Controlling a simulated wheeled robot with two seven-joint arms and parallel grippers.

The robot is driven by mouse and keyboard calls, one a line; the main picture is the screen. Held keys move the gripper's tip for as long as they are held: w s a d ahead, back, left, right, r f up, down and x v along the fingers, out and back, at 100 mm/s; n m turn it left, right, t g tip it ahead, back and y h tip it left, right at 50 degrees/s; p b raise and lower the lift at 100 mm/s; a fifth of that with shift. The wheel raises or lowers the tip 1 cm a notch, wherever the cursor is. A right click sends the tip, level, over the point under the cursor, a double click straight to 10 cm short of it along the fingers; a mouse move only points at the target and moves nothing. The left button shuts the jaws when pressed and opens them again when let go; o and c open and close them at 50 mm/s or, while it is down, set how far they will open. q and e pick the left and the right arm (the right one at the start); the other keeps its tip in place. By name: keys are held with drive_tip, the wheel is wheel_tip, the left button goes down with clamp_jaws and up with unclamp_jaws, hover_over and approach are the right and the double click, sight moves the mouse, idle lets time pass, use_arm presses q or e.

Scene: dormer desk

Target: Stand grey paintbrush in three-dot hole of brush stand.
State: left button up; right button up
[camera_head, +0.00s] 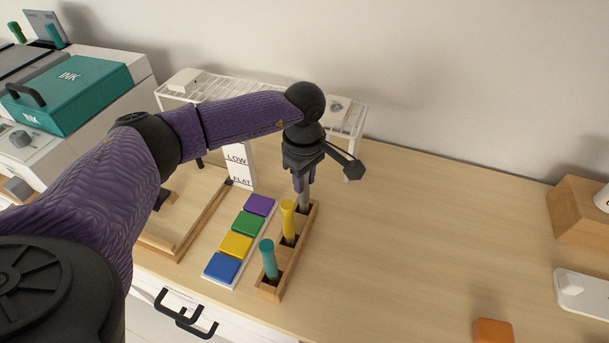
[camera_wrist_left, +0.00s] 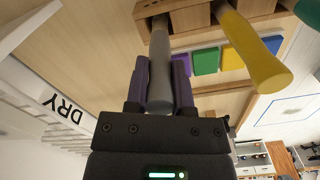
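The grey paintbrush (camera_wrist_left: 160,58) stands roughly upright between the purple fingers of my left gripper (camera_head: 304,182), which looks shut on it. In the wrist view the brush's far end meets a dark opening at one end of the wooden brush stand (camera_wrist_left: 190,17); how deep it sits is hard to tell. In the head view the brush stand (camera_head: 268,293) lies lengthwise, with the gripper over its far end. A yellow brush (camera_head: 288,222) stands in the middle hole and a teal brush (camera_head: 268,258) in the near one. My right gripper is not in view.
A strip of purple, green, yellow and blue pads (camera_head: 236,246) lies left of the stand. A LOW/FLAT sign (camera_head: 239,166) and a white wire rack (camera_head: 355,118) stand behind. An orange block (camera_head: 492,330) lies at the front right.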

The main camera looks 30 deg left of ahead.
use_arm(q)
drive_tip(key=o, duration=0.5)
drive_tip(key=shift+c, duration=0.2)
drive_tip(key=shift+o, duration=0.2)
wheel_tip(320, 180, up, 9)
drive_tip(key=p, duration=0.2)
drive_tip(key=shift+p, duration=0.35)
drive_tip(key=shift+r, duration=0.5)
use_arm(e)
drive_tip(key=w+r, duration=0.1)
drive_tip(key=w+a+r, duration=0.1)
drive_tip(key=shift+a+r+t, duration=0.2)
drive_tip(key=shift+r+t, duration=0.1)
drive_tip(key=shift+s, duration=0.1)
